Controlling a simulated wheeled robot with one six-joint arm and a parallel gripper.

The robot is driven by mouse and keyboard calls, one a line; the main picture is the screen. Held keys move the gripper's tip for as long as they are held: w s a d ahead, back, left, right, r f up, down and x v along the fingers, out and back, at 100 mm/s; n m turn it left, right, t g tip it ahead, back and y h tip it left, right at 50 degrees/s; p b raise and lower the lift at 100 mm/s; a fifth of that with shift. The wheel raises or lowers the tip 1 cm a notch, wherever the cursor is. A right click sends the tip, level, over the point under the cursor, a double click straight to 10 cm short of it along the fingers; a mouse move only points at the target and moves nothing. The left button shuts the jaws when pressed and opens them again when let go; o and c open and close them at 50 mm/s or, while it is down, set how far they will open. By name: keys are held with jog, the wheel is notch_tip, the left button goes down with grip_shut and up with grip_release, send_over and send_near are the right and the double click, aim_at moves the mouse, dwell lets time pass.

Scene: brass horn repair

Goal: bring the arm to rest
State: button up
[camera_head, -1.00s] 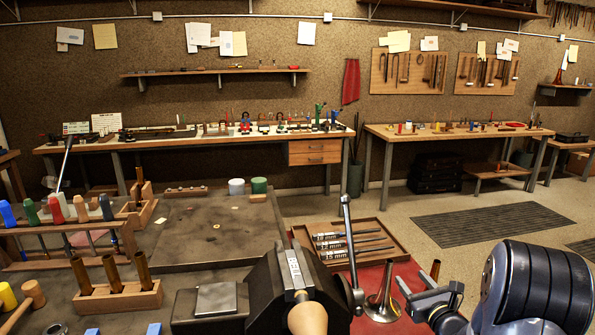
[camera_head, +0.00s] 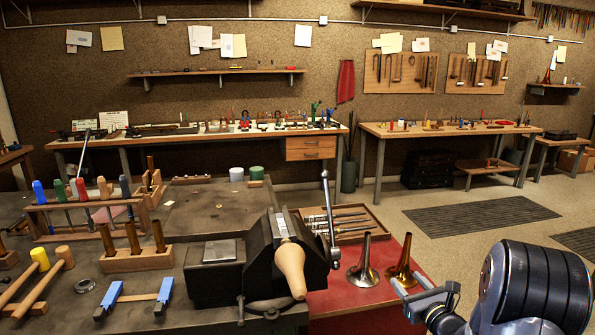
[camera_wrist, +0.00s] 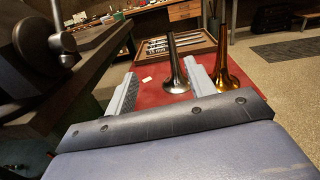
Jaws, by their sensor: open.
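My gripper (camera_head: 425,292) is at the lower right of the head view, on my dark, ribbed arm. Its two grey fingers stand apart in the wrist view (camera_wrist: 160,88), open, with nothing held between them. A silver bell flare (camera_head: 363,262) and a brass bell flare (camera_head: 402,262) stand upright on a red mat (camera_head: 340,300), just beyond my gripper. In the wrist view, the silver flare (camera_wrist: 174,65) shows between the finger lines and the brass flare (camera_wrist: 222,72) beside the right finger. Much of my arm is out of view.
A black vise (camera_head: 262,262) with a wooden cone stands left of the mat. A wooden tray (camera_head: 375,233) of marked rods lies behind the flares. Screwdrivers, mallets and tube racks fill the left bench. Open floor (camera_head: 440,250) lies at the right, before the back benches.

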jog(key=shift+w+a+f+n+g+y, duration=0.1)
jog(key=shift+a+f+n+g+y, duration=0.2)
jog(key=shift+a, duration=0.3)
jog(key=shift+w+a+f+n+g+y, duration=0.1)
jog(key=shift+a+n+g+y, duration=0.1)
jog(key=shift+a+y, duration=0.3)
